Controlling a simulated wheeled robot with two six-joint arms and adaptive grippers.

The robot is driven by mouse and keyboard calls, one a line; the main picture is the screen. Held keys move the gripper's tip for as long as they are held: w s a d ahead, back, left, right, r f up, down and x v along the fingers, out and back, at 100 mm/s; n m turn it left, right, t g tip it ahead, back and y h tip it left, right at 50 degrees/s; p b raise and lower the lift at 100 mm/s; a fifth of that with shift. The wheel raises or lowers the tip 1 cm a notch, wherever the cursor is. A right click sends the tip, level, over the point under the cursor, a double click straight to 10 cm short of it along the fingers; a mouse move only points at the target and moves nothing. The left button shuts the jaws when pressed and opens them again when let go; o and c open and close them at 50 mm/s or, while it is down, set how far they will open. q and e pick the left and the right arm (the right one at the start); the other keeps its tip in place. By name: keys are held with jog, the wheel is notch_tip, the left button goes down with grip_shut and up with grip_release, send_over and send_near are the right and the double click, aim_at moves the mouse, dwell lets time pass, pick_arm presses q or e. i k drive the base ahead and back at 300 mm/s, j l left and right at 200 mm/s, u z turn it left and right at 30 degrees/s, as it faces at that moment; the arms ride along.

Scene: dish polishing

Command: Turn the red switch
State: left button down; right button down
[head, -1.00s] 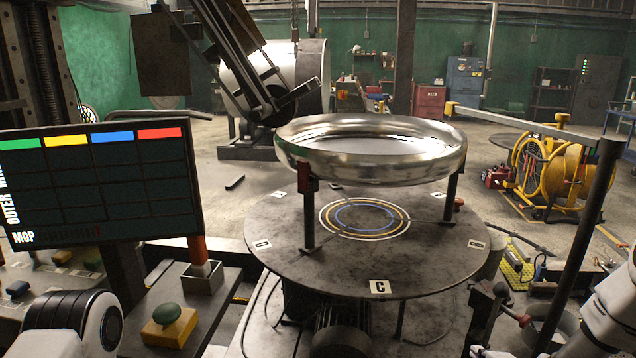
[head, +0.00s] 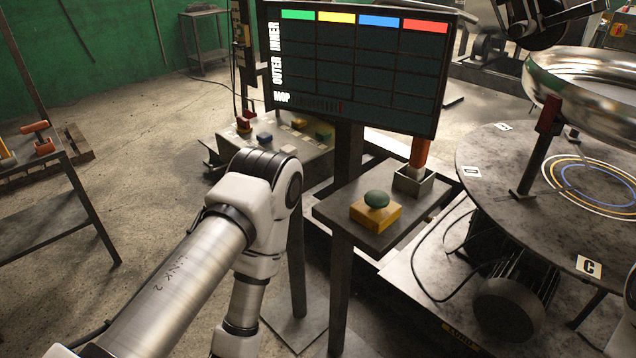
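A low control console (head: 285,150) stands behind my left arm, below the hanging screen. A small red knob-like piece (head: 243,123) sits at its left end; it is the likeliest red switch, but it is too small to tell its setting. Beside it are a blue button (head: 264,137), a yellow one (head: 298,123) and a green one (head: 323,135). My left arm comes in from the lower left, bends in front of the console and runs down out of the picture. Neither gripper is in view.
The screen (head: 358,65) hangs above. A round turntable (head: 520,150) with a shiny dish (head: 590,95) is at right.

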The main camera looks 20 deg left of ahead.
aim_at(244, 126)
jog(key=u, duration=0.9)
